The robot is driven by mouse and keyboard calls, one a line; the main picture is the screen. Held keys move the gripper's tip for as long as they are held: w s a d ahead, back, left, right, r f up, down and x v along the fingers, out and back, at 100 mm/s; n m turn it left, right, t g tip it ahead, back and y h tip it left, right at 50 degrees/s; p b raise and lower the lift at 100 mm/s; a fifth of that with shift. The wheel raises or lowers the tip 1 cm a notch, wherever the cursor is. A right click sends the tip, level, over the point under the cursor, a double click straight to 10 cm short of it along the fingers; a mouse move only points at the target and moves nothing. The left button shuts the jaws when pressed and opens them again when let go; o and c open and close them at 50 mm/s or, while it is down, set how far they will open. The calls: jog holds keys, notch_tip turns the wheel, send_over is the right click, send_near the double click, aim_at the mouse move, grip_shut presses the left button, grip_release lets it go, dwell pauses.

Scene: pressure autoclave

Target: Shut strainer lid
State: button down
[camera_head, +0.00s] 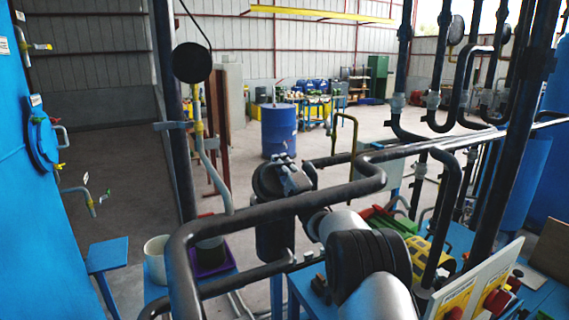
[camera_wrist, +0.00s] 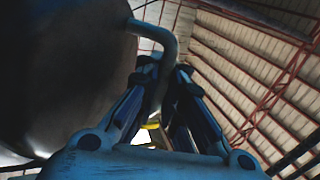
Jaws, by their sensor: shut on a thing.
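The strainer is a dark upright cylinder (camera_head: 274,235) in the middle of the head view, partly hidden behind black pipes and my arm. Its dark round lid (camera_head: 266,181) shows at its top; I cannot tell how far open it is. My gripper (camera_head: 284,163) is at the lid's right side. In the wrist view a large dark round surface, seemingly the lid (camera_wrist: 65,70), fills the upper left. A curved grey handle (camera_wrist: 160,30) comes off it and runs down between the fingertips of my gripper (camera_wrist: 160,65), which are shut on it.
Black pipes (camera_head: 240,212) cross in front of the strainer and rise at the right. A white bucket (camera_head: 155,262) and a purple tray (camera_head: 213,262) stand at the lower left. A blue drum (camera_head: 279,132) stands behind on open floor. Panels with red knobs (camera_head: 480,293) are at the lower right.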

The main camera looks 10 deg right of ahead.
jog(key=shift+w+a+f, duration=0.25)
jog(key=shift+w+f, duration=0.45)
jog(key=shift+f, duration=0.25)
jog(key=c, duration=2)
grip_release()
jog(key=shift+r, duration=0.45)
jog(key=v, duration=1.2)
jog(key=shift+f, duration=0.25)
jog(key=shift+f, duration=0.1)
